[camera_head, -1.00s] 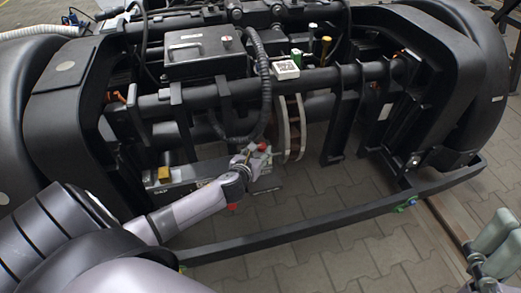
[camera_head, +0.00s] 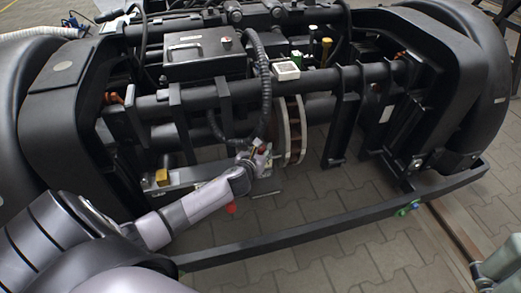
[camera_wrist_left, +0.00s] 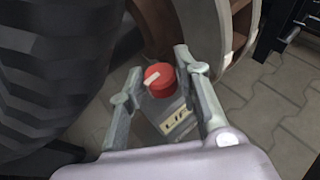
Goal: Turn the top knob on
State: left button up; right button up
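The red knob (camera_wrist_left: 160,80) with a white pointer mark shows in the left wrist view, on top of a light housing with a partly visible label (camera_wrist_left: 176,122). My left gripper (camera_wrist_left: 158,72) is open, with one finger on each side of the knob; I cannot tell whether either finger touches it. In the head view my left gripper (camera_head: 258,158) is at the grey bracket (camera_head: 190,176) under the bogie's crossbeam, and the knob is hidden or too small to make out. A second red part (camera_head: 231,208) sits below my left wrist. Part of my right gripper (camera_head: 497,268) shows at the lower right edge.
A ribbed black hose (camera_head: 265,85) hangs just above my left gripper. A brown and grey disc (camera_head: 291,130) stands close on its right. A low black bar (camera_head: 310,226) runs in front. Paved floor lies open beyond it.

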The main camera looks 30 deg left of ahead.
pick_arm(q)
grip_shut()
